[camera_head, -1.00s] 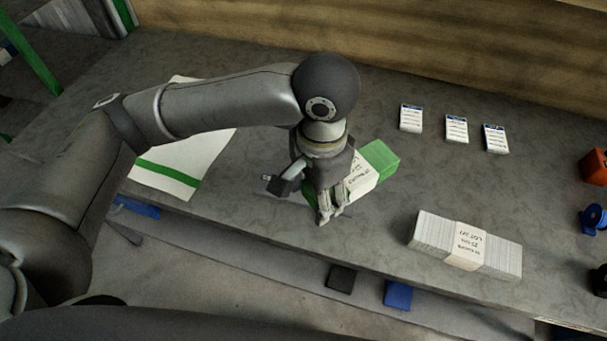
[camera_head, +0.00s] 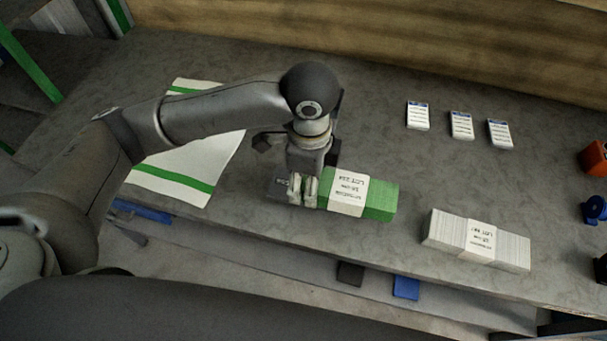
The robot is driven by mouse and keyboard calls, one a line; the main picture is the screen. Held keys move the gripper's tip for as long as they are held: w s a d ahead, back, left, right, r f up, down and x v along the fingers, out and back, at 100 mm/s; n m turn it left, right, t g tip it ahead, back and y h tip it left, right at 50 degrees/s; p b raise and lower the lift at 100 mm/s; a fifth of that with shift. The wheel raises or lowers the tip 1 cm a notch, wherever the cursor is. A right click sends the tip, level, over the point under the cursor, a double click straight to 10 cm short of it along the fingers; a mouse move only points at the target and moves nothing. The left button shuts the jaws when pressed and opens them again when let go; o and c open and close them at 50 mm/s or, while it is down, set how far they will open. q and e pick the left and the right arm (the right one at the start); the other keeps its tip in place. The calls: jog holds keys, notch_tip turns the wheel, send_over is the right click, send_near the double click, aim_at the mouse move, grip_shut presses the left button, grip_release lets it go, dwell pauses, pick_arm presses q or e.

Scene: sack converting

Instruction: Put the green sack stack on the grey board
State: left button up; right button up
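The green sack stack (camera_head: 381,201) lies lengthwise along the front part of the grey table, with a white printed band (camera_head: 349,193) around its middle. My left gripper (camera_head: 303,191) points down at the stack's left end and hides that end. Its fingertips look close together, but I cannot see whether they grip the stack or only stand against it. A small grey flat patch (camera_head: 280,184) shows just left of the fingers. It may be an edge of the grey board, mostly hidden, but I cannot tell. My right gripper is not in view.
A white banded stack (camera_head: 510,251) lies to the right near the table's front edge. Three small labelled cards (camera_head: 461,125) lie at the back. A white sheet with green stripes (camera_head: 192,160) lies left under my arm. Orange (camera_head: 594,158) and blue (camera_head: 596,210) items stand far right.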

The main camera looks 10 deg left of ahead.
pick_arm(q)
jog(key=w+a+f, duration=0.1)
jog(key=w+f, duration=0.1)
jog(key=w+a+f, duration=0.1)
jog(key=w+f, duration=0.2)
jog(key=f, duration=0.1)
jog(key=shift+w+a+f, duration=0.1)
jog(key=shift+w+a, duration=0.3)
jog(key=f, duration=0.2)
jog(key=f+p, duration=0.1)
jog(key=shift+w+a, duration=0.15)
jog(key=shift+w, duration=0.1)
jog(key=shift+f, duration=0.35)
jog(key=shift+f, duration=0.1)
jog(key=o, duration=1.2)
jog(key=shift+r, duration=0.2)
notch_tip(320, 180, up, 12)
jog(key=shift+f+b, duration=0.1)
jog(key=shift+b, duration=0.4)
